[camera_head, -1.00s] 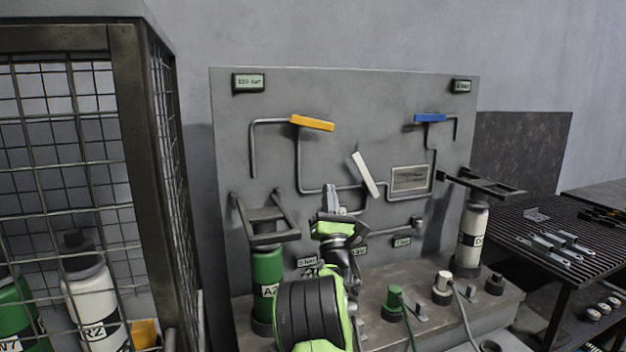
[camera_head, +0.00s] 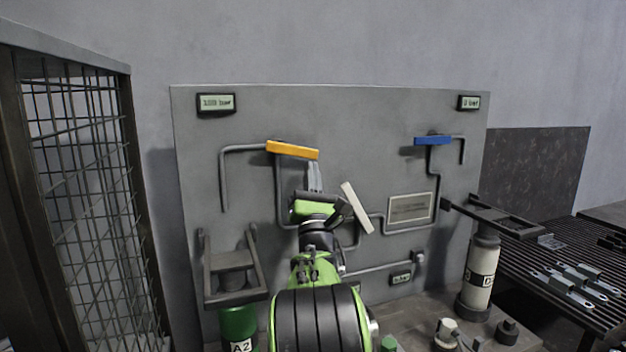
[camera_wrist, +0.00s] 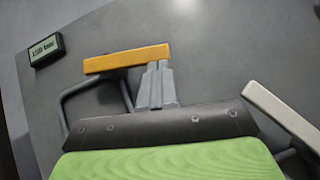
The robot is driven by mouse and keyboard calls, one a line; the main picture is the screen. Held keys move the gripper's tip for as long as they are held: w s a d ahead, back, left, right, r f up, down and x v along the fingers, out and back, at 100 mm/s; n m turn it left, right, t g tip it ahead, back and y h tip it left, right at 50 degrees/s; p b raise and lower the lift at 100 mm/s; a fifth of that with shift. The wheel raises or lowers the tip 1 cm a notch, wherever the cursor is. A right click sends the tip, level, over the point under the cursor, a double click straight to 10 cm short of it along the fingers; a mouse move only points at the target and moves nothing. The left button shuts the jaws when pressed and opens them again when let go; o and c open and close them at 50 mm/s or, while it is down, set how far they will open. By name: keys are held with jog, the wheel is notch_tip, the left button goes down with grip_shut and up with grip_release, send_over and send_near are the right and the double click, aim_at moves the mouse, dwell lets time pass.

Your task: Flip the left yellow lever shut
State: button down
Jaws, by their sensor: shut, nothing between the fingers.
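The yellow lever (camera_head: 292,150) is on the upper left of the grey panel, lying nearly level and tilted slightly down to the right. In the wrist view the yellow lever (camera_wrist: 127,58) spans the upper middle. My gripper (camera_head: 314,168) is shut and empty, its fingertips pointing up just below the lever's right end. In the wrist view my gripper (camera_wrist: 158,66) has its tips close to the lever's right end; I cannot tell whether they touch it.
A tilted white lever (camera_head: 356,207) stands close to the right of my gripper. A blue lever (camera_head: 433,141) is at the upper right of the panel (camera_head: 350,120). Grey pipes run between them. A mesh cage (camera_head: 95,190) stands at left, a rack table (camera_head: 560,275) at right.

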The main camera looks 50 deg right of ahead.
jog(key=shift+s+d+r+p, duration=0.25)
jog(key=shift+d+r+p, duration=0.55)
jog(key=shift+r+p, duration=0.15)
jog(key=shift+f, duration=0.1)
jog(key=s+a+f+b, duration=0.3)
jog(key=s+f, duration=0.3)
jog(key=f, duration=0.5)
jog(key=shift+a+b, duration=0.2)
jog(key=shift+b, duration=0.6)
